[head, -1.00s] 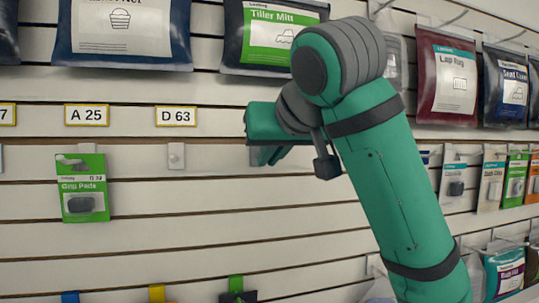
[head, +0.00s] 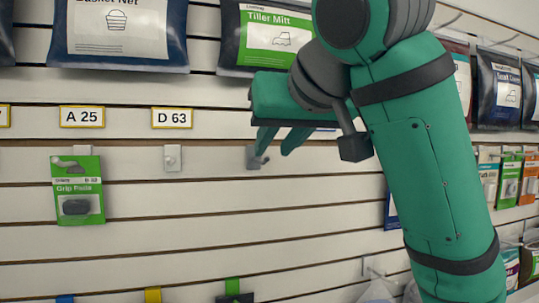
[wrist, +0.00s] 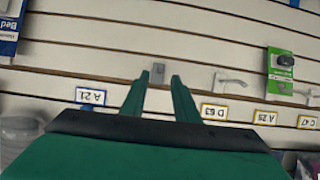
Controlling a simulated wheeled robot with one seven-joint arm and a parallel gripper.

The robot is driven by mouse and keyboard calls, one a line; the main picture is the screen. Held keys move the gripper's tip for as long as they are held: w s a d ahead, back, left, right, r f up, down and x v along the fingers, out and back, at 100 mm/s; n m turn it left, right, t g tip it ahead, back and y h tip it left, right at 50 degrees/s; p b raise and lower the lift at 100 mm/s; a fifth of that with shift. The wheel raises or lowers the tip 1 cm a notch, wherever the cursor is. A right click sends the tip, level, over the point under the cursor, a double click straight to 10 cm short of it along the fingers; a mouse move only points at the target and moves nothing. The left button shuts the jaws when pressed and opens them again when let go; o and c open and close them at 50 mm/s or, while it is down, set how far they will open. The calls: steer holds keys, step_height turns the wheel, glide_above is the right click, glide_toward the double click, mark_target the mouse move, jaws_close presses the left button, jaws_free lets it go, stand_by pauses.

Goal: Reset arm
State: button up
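My green arm reaches across the right half of the head view. My gripper (head: 276,148) points down in front of the slatted wall. In the wrist view my gripper (wrist: 160,76) shows two green fingers apart, with nothing between them. A small grey hook plate (wrist: 158,68) on the wall lies just beyond the fingertips in that view; I cannot tell the distance.
A green Grip Pads pack (head: 77,190) hangs at left; it also shows in the wrist view (wrist: 280,72). An empty hook (head: 172,158) sits under label D 63 (head: 172,118). Large bags, including Tiller Mitt (head: 270,38), hang above. Packs (head: 508,178) hang at right.

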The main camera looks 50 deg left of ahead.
steer(key=shift+v, duration=2)
